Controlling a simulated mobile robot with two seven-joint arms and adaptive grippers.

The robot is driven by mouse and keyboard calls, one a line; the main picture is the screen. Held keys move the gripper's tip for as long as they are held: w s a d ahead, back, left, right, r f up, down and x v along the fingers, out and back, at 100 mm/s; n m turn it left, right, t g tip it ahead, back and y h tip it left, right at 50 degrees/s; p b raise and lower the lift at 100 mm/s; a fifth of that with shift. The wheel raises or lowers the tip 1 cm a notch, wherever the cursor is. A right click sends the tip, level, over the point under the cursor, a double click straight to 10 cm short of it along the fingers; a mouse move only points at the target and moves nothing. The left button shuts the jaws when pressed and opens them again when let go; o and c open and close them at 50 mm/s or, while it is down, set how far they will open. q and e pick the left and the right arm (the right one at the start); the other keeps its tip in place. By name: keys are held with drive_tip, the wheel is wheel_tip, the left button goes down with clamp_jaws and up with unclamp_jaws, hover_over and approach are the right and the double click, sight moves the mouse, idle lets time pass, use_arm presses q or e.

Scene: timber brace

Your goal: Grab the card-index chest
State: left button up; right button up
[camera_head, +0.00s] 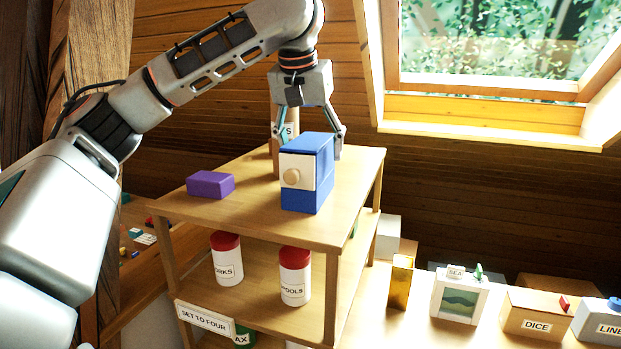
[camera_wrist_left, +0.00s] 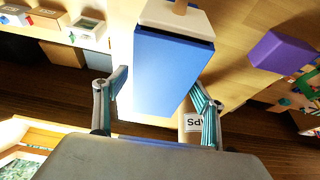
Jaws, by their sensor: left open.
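The card-index chest appears to be the blue box (camera_head: 318,150) with a cream drawer front and a round knob, standing upright on the wooden shelf unit's top board (camera_head: 245,218). In the left wrist view the chest (camera_wrist_left: 165,70) fills the middle, its cream front at the top edge. My left gripper (camera_head: 308,142) is over the chest from behind and above. Its open fingers stand on either side, as the left wrist view also shows (camera_wrist_left: 158,88). I cannot tell whether either finger touches the chest. My right gripper is not in view.
A purple block (camera_head: 210,184) lies left of the chest. A labelled cylinder, partly hidden, stands behind it. Red-lidded jars (camera_head: 295,277) stand on the shelf below. Labelled boxes such as the DICE box (camera_head: 535,315) are at the right. The board's front is clear.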

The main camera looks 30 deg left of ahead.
use_arm(q)
drive_tip(key=c, duration=1.7)
drive_tip(key=shift+r, duration=0.15)
